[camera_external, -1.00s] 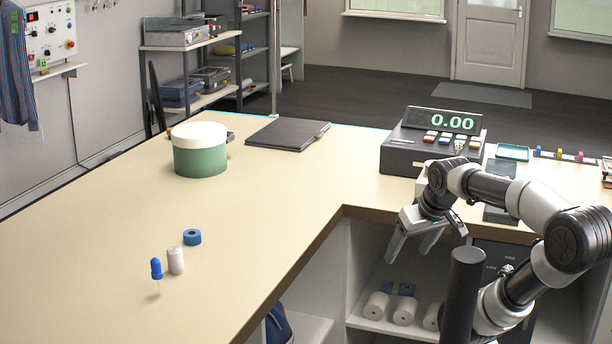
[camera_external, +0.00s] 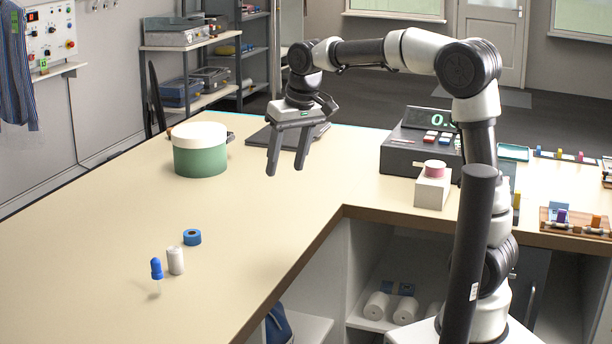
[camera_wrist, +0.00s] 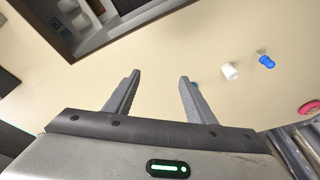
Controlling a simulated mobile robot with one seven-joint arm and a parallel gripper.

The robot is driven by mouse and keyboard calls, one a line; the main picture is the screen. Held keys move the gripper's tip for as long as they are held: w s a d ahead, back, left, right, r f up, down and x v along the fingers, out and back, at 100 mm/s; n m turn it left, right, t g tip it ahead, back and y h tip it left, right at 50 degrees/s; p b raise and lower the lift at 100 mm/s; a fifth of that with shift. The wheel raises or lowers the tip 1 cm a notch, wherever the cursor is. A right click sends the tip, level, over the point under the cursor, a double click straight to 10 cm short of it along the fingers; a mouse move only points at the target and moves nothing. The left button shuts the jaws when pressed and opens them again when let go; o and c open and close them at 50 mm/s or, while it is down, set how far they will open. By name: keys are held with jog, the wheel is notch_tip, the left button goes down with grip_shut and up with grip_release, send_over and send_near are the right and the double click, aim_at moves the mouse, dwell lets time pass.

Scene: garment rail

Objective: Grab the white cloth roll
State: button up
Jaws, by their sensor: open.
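The white cloth roll (camera_external: 176,260) stands upright on the beige counter in the external view, between a blue-topped dropper and a blue tape ring. It also shows as a small white cylinder in the wrist view (camera_wrist: 229,71). My gripper (camera_external: 285,171) is open and empty, its fingers pointing down above the counter, behind and to the right of the roll in the external view. In the wrist view the two fingers (camera_wrist: 160,76) are apart, and the roll lies beyond them to the right.
The blue-topped dropper (camera_external: 156,269) stands close to the roll's left. The blue tape ring (camera_external: 192,237) is just behind it. A green tub with a white lid (camera_external: 200,150) and a dark folder (camera_external: 262,136) are farther back. The counter (camera_external: 110,220) around them is mostly clear.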

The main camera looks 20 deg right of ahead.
jog(key=w+a+r+n+g+p, duration=0.15)
jog(key=a+p, duration=0.25)
jog(key=a, duration=0.9)
jog(key=p, duration=0.4)
send_near(174, 249)
jog(key=shift+n+h, duration=0.25)
jog(key=shift+h, duration=0.15)
jog(key=f, duration=0.4)
jog(key=shift+s+a+f, duration=0.1)
jog(key=shift+a+f, duration=0.2)
jog(key=shift+a, duration=0.05)
jog(key=shift+w+a+f+p, duration=0.15)
jog(key=shift+w+f, duration=0.1)
jog(key=shift+f, duration=0.75)
jog(key=shift+w+f+p, duration=0.1)
jog(key=shift+w+f, duration=0.15)
jog(key=shift+f, duration=0.75)
jog(key=shift+w+a+f+p, duration=0.15)
jog(key=shift+w+f, duration=0.1)
jog(key=shift+f, duration=0.7)
jog(key=c, duration=1.1)
